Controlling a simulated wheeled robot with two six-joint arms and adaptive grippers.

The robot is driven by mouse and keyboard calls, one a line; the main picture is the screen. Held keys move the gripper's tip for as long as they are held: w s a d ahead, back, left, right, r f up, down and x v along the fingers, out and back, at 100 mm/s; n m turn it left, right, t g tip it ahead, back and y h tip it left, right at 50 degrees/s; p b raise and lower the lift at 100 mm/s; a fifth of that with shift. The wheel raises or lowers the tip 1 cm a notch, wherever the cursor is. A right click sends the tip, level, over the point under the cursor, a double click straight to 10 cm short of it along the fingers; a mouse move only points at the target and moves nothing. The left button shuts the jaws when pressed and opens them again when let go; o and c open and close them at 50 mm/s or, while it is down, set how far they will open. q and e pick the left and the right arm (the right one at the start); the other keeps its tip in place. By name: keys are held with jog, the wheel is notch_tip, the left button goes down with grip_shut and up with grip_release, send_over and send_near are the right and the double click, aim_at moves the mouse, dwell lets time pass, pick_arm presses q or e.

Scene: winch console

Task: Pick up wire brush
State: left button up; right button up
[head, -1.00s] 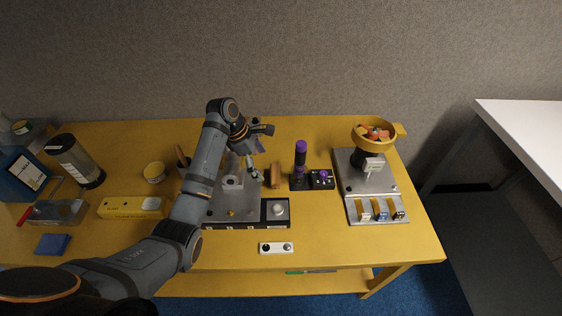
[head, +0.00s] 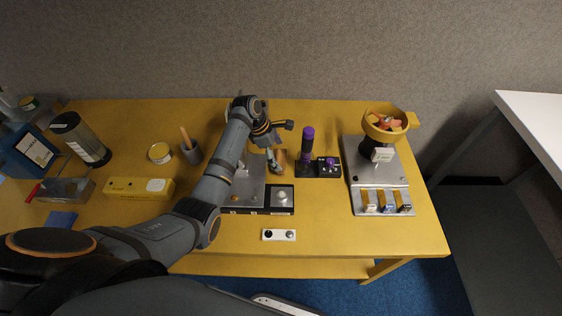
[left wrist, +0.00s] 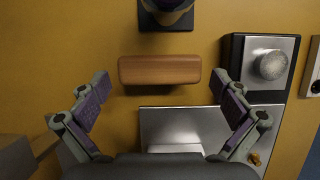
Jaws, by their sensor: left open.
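The wire brush shows as a plain brown wooden block (left wrist: 159,69) in the left wrist view, lying crosswise on the yellow tabletop. Its bristles are not visible from above. My right gripper is in neither view.
A purple-gripped joystick (head: 307,146) stands close to the right of the brush. A metal console plate (head: 248,194) with a knob panel (head: 281,199) lies close on the near side. A yellow bowl (head: 388,124) stands further right. A grey cup (head: 191,153) stands to the left.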

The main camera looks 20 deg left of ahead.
pick_arm(q)
jog(key=shift+x, duration=0.85)
jog(key=shift+d+f, duration=0.1)
jog(key=shift+f, duration=0.3)
jog(key=c, duration=0.9)
jog(key=shift+o, duration=0.2)
jog(key=shift+w+r, duration=0.1)
jog(key=shift+r, duration=0.5)
jog(key=s+a+r, duration=0.3)
jog(key=s+r, duration=0.9)
jog(key=s, duration=0.1)
jog(key=shift+s+a+p, duration=0.15)
jog(key=shift+s+p, duration=0.2)
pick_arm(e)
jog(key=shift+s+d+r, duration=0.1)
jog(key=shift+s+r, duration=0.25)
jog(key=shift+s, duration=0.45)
